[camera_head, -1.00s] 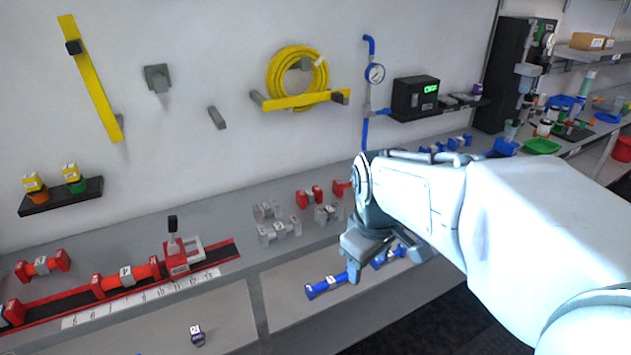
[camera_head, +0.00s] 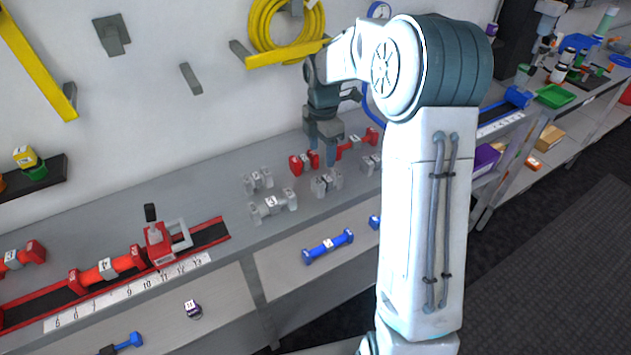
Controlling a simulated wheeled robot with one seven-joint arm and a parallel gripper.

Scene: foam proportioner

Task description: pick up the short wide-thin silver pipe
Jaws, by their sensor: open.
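Several short silver pipes with wider ends stand on the grey bench top: one at the back left (camera_head: 258,180), a longer one in front of it (camera_head: 272,205), one in the middle (camera_head: 326,184) and one at the right (camera_head: 371,164), partly hidden by my arm. Their labels are too small to read, so I cannot tell which is the wide-thin one. My gripper (camera_head: 325,155) points down above the back of the bench, near the red pipes and behind the middle silver pipe. It is open and holds nothing that I can see.
Two short red pipes (camera_head: 304,163) (camera_head: 356,144) lie close to my gripper. A blue pipe (camera_head: 328,246) lies on the lower shelf. A red clamp on a ruled rail (camera_head: 162,243) stands left. A yellow hose (camera_head: 285,25) hangs on the wall above.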

